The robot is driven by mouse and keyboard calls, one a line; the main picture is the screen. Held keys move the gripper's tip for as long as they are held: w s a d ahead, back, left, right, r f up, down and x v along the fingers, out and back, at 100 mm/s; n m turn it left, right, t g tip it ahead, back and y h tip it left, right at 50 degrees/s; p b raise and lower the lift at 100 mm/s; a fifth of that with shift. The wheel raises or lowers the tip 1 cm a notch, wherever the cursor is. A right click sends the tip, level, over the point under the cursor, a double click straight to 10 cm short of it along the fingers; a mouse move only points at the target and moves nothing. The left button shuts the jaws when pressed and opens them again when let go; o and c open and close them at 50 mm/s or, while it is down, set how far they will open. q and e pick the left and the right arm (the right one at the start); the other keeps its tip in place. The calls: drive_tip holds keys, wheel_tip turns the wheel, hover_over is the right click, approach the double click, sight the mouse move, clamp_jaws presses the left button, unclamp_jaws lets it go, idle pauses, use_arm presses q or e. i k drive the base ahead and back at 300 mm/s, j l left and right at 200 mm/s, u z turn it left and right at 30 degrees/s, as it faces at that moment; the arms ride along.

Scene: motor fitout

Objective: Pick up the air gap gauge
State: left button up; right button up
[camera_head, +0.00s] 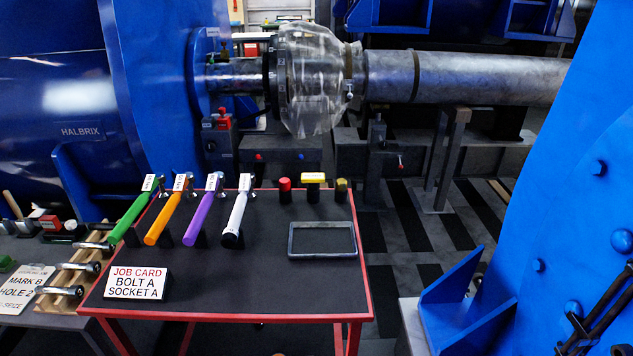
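I cannot tell which item is the air gap gauge; nothing in view is readably labelled as one. Several torque-wrench-like tools lie in a row on the red-edged black table: green (131,218), orange (164,220), purple (199,217) and white (235,217). Each carries a small white tag, too small to read. Neither of my grippers is in view.
A blue machine (560,200) stands right. A lower bench (50,318) is left.

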sight(313, 179)
drive_tip(key=k+j, duration=0.1)
drive_tip(key=j, duration=0.2)
drive_tip(key=j+z, duration=0.2)
drive_tip(key=z, duration=0.25)
drive_tip(key=k+j+z, duration=0.15)
drive_tip(key=z, duration=3.4)
drive_tip(key=u, duration=1.75)
drive_tip(key=i+j+u, duration=0.25)
drive_tip(key=u, duration=0.2)
drive_tip(key=i+j+u, duration=0.25)
drive_tip(key=u, duration=0.2)
